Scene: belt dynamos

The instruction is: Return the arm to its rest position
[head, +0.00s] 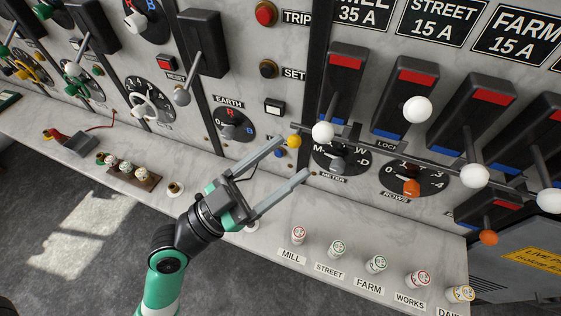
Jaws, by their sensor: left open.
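My left gripper (294,157) is in front of the panel's lower middle, its arm reaching in from the bottom left. Its two fingers are spread apart with nothing between them. The upper fingertip is close to a small yellow knob (294,141) in the picture; whether they touch I cannot tell. The METER dial (338,160) is just right of the fingers, and the EARTH dial (234,125) is to their upper left. The gripper's body hides part of the ledge. My right gripper is not in view.
White-knobbed lever switches (417,109) stick out at the right. Labelled fuses (337,249) stand on the marble ledge (105,160) below the panel. A wooden block with fuses (134,173) lies at the left.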

